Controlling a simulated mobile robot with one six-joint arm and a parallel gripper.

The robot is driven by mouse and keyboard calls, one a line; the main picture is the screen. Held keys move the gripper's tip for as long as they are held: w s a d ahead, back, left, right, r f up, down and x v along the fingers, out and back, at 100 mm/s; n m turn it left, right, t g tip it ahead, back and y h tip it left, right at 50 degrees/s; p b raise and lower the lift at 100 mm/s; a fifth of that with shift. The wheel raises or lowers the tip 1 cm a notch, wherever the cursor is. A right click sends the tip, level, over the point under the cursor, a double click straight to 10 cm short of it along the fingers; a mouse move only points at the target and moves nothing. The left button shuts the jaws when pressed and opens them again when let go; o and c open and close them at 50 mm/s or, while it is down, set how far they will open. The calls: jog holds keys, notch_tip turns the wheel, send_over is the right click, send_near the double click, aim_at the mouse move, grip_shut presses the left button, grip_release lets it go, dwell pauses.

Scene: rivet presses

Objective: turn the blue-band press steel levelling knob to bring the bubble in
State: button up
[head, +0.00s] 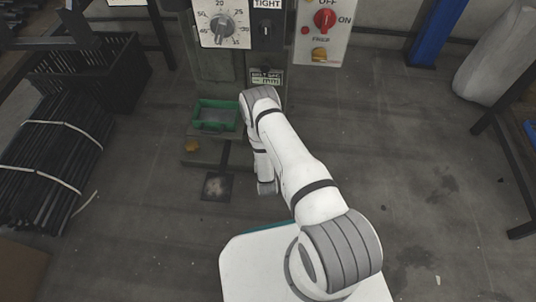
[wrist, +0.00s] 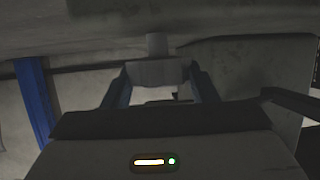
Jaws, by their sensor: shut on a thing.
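In the wrist view my gripper (wrist: 160,80) has its two fingers on either side of a grey block-like piece, which I take to be the steel levelling knob (wrist: 157,70). A short grey stem rises from it to a broad dark surface above. The fingers are shut on it. In the head view my arm hides the gripper and the knob. The press (head: 215,68) stands behind my arm. Its blue band and the level bubble cannot be made out in either view.
A green tray (head: 216,114) sits low on the press, left of my arm. A black crate (head: 95,72) and strapped dark rods (head: 45,160) lie at left. A blue post (head: 436,30) and pale sack (head: 495,62) stand at right. Open floor lies right of my arm.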

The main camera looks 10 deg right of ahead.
jog(key=o, duration=1)
jog(key=p+v, duration=0.3)
jog(key=v, duration=0.4)
jog(key=shift+s+a, duration=0.15)
jog(key=shift+s, duration=0.2)
